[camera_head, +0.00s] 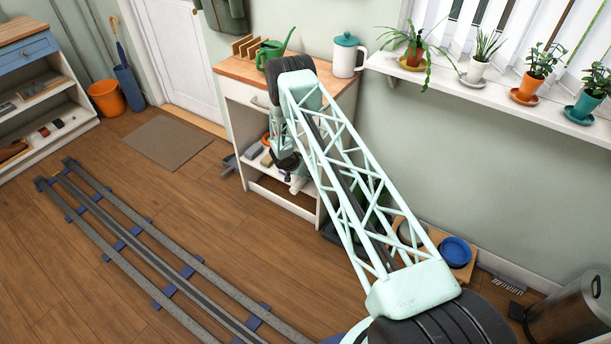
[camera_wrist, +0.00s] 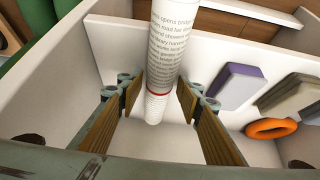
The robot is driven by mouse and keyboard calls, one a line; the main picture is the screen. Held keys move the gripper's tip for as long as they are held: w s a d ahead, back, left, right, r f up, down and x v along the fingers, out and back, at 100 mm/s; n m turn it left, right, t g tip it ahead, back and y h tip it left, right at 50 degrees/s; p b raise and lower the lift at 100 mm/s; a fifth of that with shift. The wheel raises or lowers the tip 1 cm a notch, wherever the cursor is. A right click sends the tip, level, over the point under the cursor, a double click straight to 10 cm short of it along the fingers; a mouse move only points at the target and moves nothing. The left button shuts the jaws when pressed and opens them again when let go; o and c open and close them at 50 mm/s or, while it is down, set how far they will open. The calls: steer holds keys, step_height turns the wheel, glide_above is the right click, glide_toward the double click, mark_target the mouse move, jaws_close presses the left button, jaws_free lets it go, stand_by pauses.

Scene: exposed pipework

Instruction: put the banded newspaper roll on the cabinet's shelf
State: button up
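The banded newspaper roll (camera_wrist: 172,50) is a white printed tube with a red band near its lower end. It stands steeply between my gripper's (camera_wrist: 160,88) wood-faced fingers, which close on it from both sides near their tips. A small white part of the roll (camera_head: 297,184) shows below my gripper (camera_head: 289,165) in the head view. The cabinet (camera_head: 236,122) is white with a wooden top. My gripper is at its open front, over the right part of the shelf (camera_head: 278,174). Whether the roll's lower end touches the shelf I cannot tell.
A purple sponge (camera_wrist: 238,86), a grey block (camera_wrist: 293,95) and an orange ring (camera_wrist: 271,128) lie on the shelf. A green watering can (camera_head: 271,50) and a white canister (camera_head: 345,56) stand on the cabinet top. Potted plants line the windowsill (camera_head: 440,72).

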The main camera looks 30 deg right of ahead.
stand_by(0.4)
steer(key=shift+s+a+r, duration=0.1)
steer(key=shift+a+r, duration=0.15)
steer(key=shift+r, duration=0.4)
steer(key=shift+p+v, duration=1.2)
steer(key=shift+v, duration=4.25)
steer(key=shift+f, duration=0.1)
